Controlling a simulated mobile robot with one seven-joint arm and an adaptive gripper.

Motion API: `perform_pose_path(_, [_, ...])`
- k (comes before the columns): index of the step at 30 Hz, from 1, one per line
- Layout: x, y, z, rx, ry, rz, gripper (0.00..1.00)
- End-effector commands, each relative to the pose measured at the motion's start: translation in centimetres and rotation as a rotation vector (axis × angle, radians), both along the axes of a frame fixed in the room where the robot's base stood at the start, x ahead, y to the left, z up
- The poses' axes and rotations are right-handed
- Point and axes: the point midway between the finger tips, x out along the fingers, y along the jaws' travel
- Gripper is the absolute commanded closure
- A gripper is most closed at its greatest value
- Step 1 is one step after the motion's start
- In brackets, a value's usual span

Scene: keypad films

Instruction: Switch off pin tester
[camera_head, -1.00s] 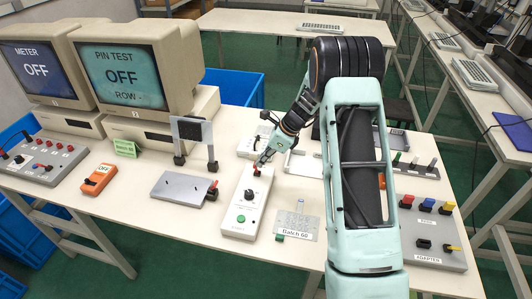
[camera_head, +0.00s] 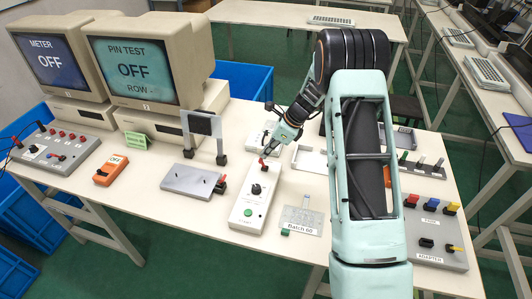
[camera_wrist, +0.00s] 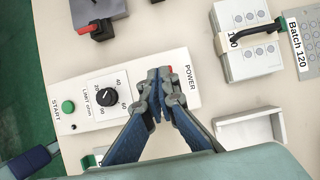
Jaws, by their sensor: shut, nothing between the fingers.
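The pin tester is a long white box (camera_head: 240,210) on the table, with a green START button (camera_head: 248,212), a black limit dial (camera_head: 257,189) and a red POWER switch (camera_head: 263,161) at its far end. It also shows in the wrist view (camera_wrist: 80,125). My gripper (camera_head: 269,153) is shut and empty at the POWER end. The pin test monitor (camera_head: 133,68) reads "PIN TEST OFF ROW -".
Left of the tester stands a grey fixture (camera_head: 192,180) with a red-handled clamp. A Batch 60 plate (camera_head: 303,220) lies to its right. An adapter panel (camera_head: 436,235) sits at right.

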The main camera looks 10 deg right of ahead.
Motion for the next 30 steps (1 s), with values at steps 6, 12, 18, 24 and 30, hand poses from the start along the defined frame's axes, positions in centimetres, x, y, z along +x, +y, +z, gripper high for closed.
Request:
perform_pose_path(6, [0.0,0.0,0.0,0.0,0.0,0.0,1.0])
perform_pose_path(12, [-0.2,-0.6,0.4,0.0,-0.001,0.0,1.0])
perform_pose_path(18, [-1.2,-2.9,2.1,0.0,-0.001,0.004,1.0])
perform_pose_path(24, [-1.8,-4.6,6.3,-0.002,-0.004,0.004,1.0])
perform_pose_path(30, [-2.4,-5.8,9.3,-0.001,-0.002,0.004,1.0])
